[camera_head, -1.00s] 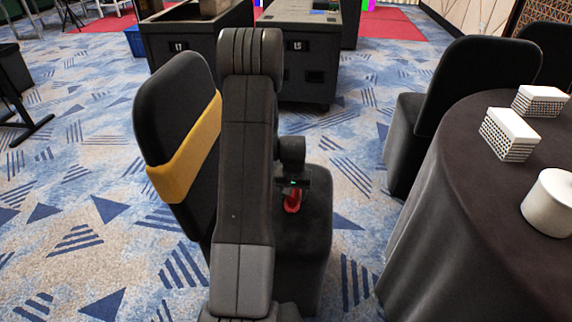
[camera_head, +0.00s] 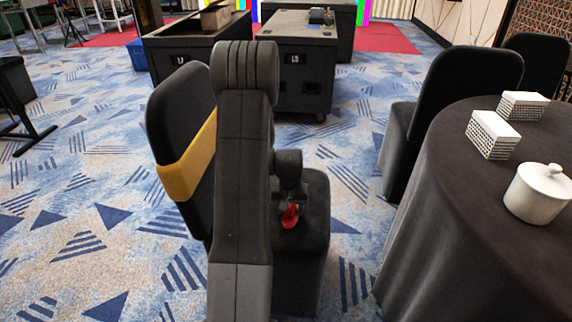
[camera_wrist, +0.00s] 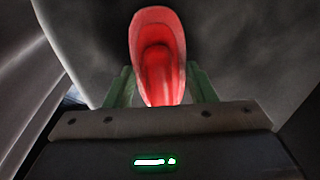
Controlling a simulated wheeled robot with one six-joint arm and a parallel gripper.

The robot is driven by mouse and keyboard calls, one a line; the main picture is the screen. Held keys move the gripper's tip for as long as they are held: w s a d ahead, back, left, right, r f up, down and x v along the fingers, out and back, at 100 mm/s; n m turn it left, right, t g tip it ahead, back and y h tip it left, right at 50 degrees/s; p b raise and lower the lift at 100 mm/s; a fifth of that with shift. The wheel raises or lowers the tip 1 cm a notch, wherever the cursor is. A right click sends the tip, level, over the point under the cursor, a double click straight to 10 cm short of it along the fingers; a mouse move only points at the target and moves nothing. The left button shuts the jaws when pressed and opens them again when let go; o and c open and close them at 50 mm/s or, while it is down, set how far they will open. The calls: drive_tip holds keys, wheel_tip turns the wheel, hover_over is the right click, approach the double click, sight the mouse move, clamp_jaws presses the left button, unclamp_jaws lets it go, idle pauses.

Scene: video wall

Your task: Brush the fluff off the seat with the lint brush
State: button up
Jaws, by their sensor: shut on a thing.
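A red lint brush (camera_head: 290,215) shows at the end of my arm in the head view, over the dark seat (camera_head: 312,240) of a chair with a yellow band. In the wrist view the red lint brush (camera_wrist: 158,55) stands between the green fingers of my gripper (camera_wrist: 160,88). My gripper is shut on it; it also shows in the head view (camera_head: 290,198). The dark seat (camera_wrist: 230,40) fills the background of the wrist view. I cannot tell whether the brush touches the seat. No fluff can be made out, and my arm hides the left part of the seat.
The chair's back (camera_head: 178,120) rises left of my arm. A round table (camera_head: 440,240) with a dark cloth stands at the right, with a white pot (camera_head: 538,195) and white stacks (camera_head: 492,135). Black cases (camera_head: 305,75) stand behind. Patterned carpet is clear at the left.

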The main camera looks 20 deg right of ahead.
drive_tip(key=shift+w+r+p, duration=0.1)
drive_tip(key=shift+r+p, duration=1.7)
drive_tip(key=shift+r, duration=1.55)
